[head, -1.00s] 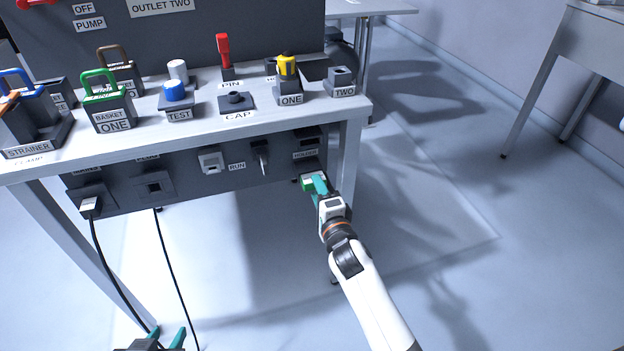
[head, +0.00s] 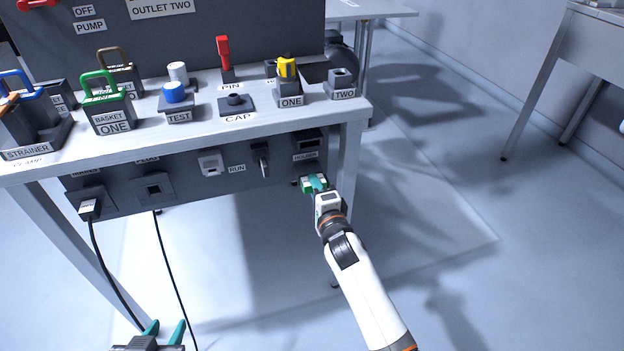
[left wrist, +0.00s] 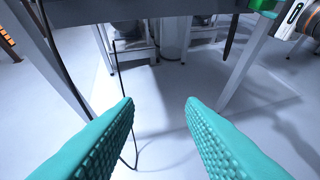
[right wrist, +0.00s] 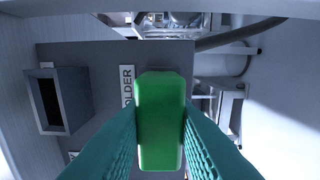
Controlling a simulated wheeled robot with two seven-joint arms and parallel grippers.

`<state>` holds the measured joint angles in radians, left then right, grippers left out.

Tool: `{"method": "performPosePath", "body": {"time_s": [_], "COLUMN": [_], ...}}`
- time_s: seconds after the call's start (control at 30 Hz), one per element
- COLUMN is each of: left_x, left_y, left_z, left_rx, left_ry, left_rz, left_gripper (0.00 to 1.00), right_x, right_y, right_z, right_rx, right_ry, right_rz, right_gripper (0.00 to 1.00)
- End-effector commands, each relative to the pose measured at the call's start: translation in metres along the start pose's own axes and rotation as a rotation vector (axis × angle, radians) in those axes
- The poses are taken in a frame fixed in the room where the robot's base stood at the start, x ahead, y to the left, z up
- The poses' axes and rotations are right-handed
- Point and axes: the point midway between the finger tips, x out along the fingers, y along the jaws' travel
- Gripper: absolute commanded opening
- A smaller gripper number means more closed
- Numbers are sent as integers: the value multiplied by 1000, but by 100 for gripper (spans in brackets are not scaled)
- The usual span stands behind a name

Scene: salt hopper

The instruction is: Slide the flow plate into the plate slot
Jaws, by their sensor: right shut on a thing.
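My right gripper (head: 316,184) is shut on a green block (right wrist: 160,120) just below the HOLDER label (head: 306,156), at the right end of the dark panel under the table top. In the right wrist view the block lies between both fingers, against or close to the panel. I cannot tell whether it is seated in anything, and any plate behind it is hidden. A dark box with an open mouth (right wrist: 60,100) juts from the panel, on the other side of the label. No slot in view carries a readable plate label. My left gripper (head: 165,333) is open and empty, low above the floor.
The table leg (head: 349,165) stands close to the right of my right gripper. A switch (head: 261,160) sits left of the label. Baskets and caps stand on the table top (head: 230,128).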

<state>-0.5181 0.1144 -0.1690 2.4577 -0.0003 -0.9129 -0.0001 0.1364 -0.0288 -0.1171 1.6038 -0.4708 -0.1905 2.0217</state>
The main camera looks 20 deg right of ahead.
Motion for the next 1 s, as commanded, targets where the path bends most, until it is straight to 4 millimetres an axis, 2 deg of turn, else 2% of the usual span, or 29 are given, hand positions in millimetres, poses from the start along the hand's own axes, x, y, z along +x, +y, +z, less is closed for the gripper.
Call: {"method": "performPosePath", "body": {"time_s": [0.37, 1.0], "left_x": [-1, -10], "left_y": [0, 4], "left_z": [-2, -27], "left_rx": [-1, -4], "left_ry": [17, 168], "left_rz": [0, 11], "left_gripper": [36, 36], "right_x": [-2, -13], "right_y": [1, 1], "right_z": [0, 0], "right_rx": [1, 2], "right_ry": [1, 0], "right_rz": [2, 1], "right_gripper": [0, 0]}}
